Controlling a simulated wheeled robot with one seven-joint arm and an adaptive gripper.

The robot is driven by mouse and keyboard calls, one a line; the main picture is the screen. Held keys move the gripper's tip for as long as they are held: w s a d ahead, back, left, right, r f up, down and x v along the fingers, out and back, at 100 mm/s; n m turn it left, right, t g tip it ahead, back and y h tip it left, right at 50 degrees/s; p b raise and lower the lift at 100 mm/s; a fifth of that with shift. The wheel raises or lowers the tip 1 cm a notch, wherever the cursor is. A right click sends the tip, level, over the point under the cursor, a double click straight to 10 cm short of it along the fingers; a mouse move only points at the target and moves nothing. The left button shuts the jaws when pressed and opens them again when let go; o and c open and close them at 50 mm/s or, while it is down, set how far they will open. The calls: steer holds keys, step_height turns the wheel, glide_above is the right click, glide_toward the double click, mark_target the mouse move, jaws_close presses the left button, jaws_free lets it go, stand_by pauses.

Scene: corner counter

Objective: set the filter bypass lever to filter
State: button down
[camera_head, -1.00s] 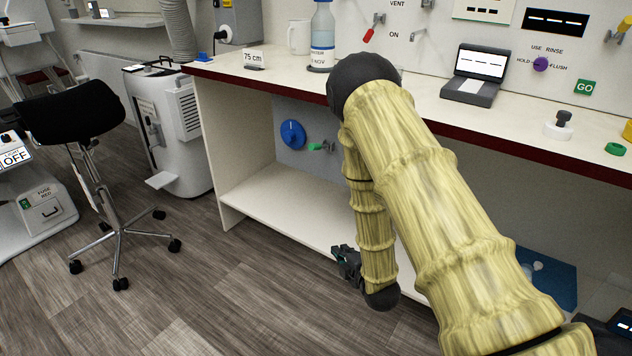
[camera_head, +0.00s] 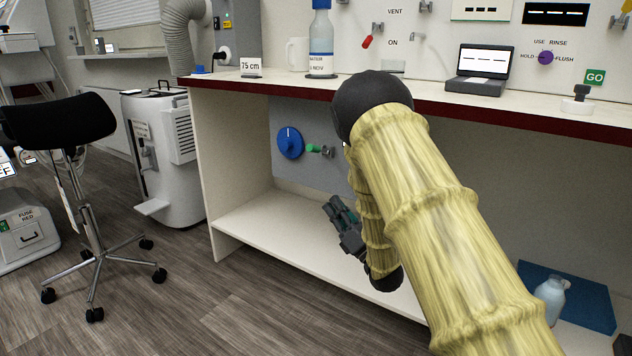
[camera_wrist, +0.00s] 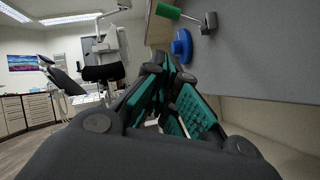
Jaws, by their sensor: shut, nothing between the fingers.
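A green-handled lever (camera_head: 314,148) on a grey pivot sits on the grey panel under the counter. I cannot read a label that names it as the filter bypass lever. It also shows at the top of the wrist view (camera_wrist: 169,11), its green handle pointing left from the pivot. A round blue knob (camera_head: 290,142) is left of it on the same panel, and also shows in the wrist view (camera_wrist: 181,46). My gripper (camera_head: 332,204) is shut and empty, below the lever and apart from it. Its fingertips also show in the wrist view (camera_wrist: 168,62).
The counter edge (camera_head: 440,107) runs above the panel. A white lower shelf (camera_head: 260,226) lies beneath, with free room in the open bay. A blue tray (camera_head: 590,300) and a pale bottle (camera_head: 550,298) are at the lower right. A stool (camera_head: 60,130) stands left.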

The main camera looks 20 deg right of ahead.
mark_target(318, 149)
steer(key=d+r+b+x, duration=0.1)
steer(key=b+x, duration=0.1)
steer(key=x, duration=0.4)
steer(key=s+r+b+x, duration=0.1)
steer(key=b+x, duration=0.1)
steer(key=x, duration=0.5)
steer(key=shift+d+r, duration=0.3)
steer(key=shift+d, duration=0.05)
